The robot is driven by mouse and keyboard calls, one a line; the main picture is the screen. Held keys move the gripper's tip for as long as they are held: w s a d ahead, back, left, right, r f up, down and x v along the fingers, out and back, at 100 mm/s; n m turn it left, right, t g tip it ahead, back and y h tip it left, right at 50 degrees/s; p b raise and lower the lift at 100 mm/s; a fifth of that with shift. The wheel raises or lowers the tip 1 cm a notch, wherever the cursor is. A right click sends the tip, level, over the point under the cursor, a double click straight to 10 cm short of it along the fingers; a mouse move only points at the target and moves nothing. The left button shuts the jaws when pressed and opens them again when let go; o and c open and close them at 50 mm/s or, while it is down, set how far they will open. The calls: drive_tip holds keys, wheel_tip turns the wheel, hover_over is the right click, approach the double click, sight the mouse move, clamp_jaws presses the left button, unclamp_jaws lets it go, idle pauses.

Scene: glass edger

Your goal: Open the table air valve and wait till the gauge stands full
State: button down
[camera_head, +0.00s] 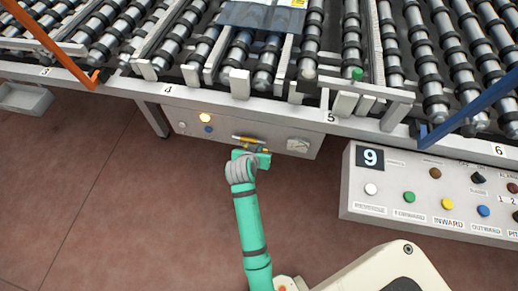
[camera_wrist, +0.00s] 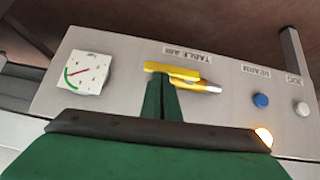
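The yellow table air valve lever (camera_head: 247,139) is on the grey front panel under the roller table. It lies roughly along the panel in the wrist view (camera_wrist: 205,87), below the upside-down TABLE AIR label. My gripper (camera_head: 255,155) is at the lever; its green fingers (camera_wrist: 161,82) are together and overlap it in the wrist view. I cannot tell whether they pinch it or only touch it. The square white gauge (camera_head: 298,146) is right of the lever. In the wrist view the gauge (camera_wrist: 84,72) shows a slanting red needle near a green arc; its exact reading is unclear.
An amber lamp (camera_head: 205,118) glows on the panel near a blue button (camera_head: 208,129) and a white button (camera_head: 182,125). A control box (camera_head: 365,205) with coloured buttons juts out at the right.

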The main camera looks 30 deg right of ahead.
drive_tip(key=shift+r, duration=0.15)
drive_tip(key=s+a+r, duration=0.2)
drive_tip(key=r, duration=0.4)
drive_tip(key=s+a+r, duration=0.2)
drive_tip(key=s+r, duration=0.1)
drive_tip(key=r, duration=0.3)
drive_tip(key=shift+s+a+r, duration=0.15)
drive_tip(key=shift+s+a, duration=0.1)
drive_tip(key=s+a+f+n+t+y, duration=0.3)
drive_tip(key=s+a+f+n+t, duration=0.25)
drive_tip(key=s+a+f, duration=0.45)
drive_tip(key=s+a+r+n+t+y, duration=0.1)
drive_tip(key=s+a+r, duration=0.3)
drive_tip(key=s, duration=0.4)
drive_tip(key=s+a+r+n+t+y, duration=0.1)
drive_tip(key=s+a+r+t+y, duration=0.1)
drive_tip(key=s+a+r, duration=0.3)
drive_tip(key=v, duration=0.4)
